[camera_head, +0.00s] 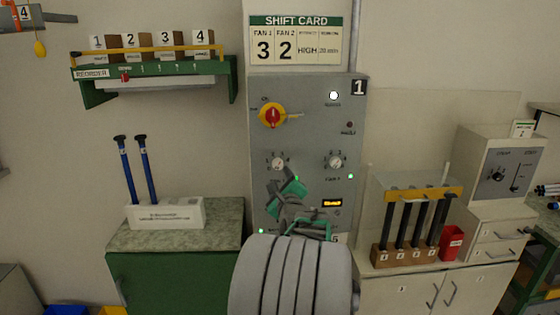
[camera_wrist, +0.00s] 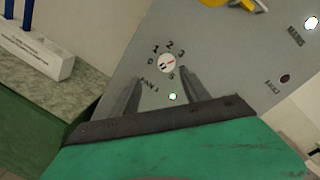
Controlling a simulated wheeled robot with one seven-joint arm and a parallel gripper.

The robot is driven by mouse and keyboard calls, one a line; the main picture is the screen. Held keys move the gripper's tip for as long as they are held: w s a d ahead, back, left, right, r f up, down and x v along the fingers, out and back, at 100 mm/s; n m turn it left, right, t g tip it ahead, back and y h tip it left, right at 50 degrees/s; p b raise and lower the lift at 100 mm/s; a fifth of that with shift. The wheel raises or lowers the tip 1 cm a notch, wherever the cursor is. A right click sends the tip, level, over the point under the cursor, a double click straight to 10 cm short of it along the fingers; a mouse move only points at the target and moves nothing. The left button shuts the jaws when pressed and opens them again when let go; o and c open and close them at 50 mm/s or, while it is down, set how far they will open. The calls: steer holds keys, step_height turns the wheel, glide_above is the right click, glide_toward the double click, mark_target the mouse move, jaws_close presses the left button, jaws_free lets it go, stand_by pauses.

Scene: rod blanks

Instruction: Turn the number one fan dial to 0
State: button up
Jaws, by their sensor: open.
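The number one fan dial (camera_head: 278,164) is a small white round knob on the left of the grey panel (camera_head: 325,112). In the wrist view the dial (camera_wrist: 166,63) has a red mark that appears to point towards 3, with 0 on the opposite side. Its FAN 1 label shows below it, tilted. My gripper (camera_wrist: 162,74) is open and empty. Its two grey fingers reach towards the panel with the dial in view between and just beyond their tips; contact cannot be told. In the head view my gripper (camera_head: 290,188) is just below the dial, partly hidden by my arm.
A second fan dial (camera_head: 336,163) is to the right, and a red-yellow rotary switch (camera_head: 272,115) is above. A green light (camera_wrist: 172,97) shows between the fingers in the wrist view. A green cabinet (camera_head: 175,235) stands left and a rod rack (camera_head: 410,225) right.

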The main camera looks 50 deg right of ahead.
mark_target(279, 167)
steer(key=shift+m, duration=0.4)
steer(key=p+x, duration=0.1)
steer(key=x, duration=0.4)
steer(key=d+p+x, duration=0.1)
steer(key=x, duration=0.1)
steer(key=shift+s+d+r+p, duration=0.1)
steer(key=shift+d+r+p, duration=0.15)
steer(key=shift+p, duration=0.1)
jaws_close()
